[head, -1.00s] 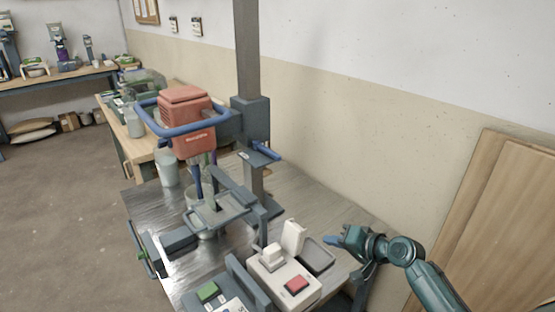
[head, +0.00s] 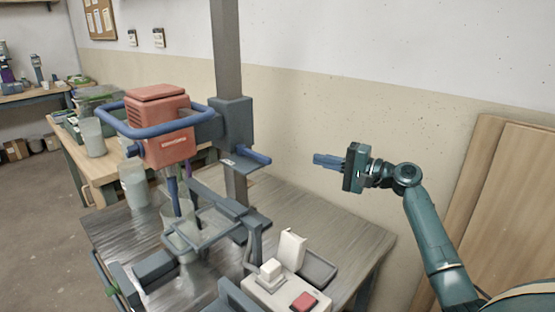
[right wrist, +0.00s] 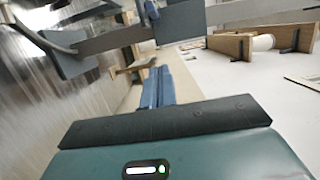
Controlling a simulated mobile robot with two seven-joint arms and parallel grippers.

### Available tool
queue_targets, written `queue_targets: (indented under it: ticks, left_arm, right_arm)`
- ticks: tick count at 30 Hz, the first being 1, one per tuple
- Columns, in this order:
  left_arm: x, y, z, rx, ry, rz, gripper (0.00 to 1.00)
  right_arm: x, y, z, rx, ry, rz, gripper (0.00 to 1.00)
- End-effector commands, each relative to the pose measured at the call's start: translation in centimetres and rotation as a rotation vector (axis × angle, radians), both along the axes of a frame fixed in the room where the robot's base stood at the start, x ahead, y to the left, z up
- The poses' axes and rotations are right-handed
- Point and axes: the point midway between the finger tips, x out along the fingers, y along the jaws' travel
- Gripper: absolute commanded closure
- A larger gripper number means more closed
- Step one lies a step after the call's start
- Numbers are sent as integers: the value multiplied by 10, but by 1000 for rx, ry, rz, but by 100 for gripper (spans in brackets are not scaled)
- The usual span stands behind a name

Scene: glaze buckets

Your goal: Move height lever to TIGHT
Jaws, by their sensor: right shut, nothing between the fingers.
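The mixer has a red motor head (head: 162,125) with a blue ring handle, carried on a grey column (head: 226,60). A blue lever (head: 254,156) sticks out from the grey block (head: 233,122) on the column; I take it for the height lever. A small white label (head: 229,162) sits beside it, too small to read. My right gripper (head: 316,160) is shut and empty, its blue fingers pointing left at about the lever's height, apart from it. In the right wrist view the shut fingers (right wrist: 158,80) point toward the column side. My left gripper is out of view.
Below are a grey bucket clamp frame (head: 205,232) and a white control box (head: 285,292) with a red button and raised cover. The metal table (head: 345,235) is bare on the right. Wooden boards (head: 510,200) lean on the wall at right.

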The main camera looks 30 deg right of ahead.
Motion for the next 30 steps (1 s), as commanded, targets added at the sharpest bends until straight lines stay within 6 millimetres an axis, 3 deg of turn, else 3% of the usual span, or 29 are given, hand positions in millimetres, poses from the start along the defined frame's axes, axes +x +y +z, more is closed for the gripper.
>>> queue_targets:
  ticks: [5, 20, 30]
  left_arm:
    - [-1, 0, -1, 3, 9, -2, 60]
    - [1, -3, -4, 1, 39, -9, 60]
    - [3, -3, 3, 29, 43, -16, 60]
  right_arm:
    - [10, 7, 1, 0, -2, 1, 100]
    - [87, 58, 1, 0, 0, 2, 100]
    - [71, 91, 0, -2, 1, 0, 100]
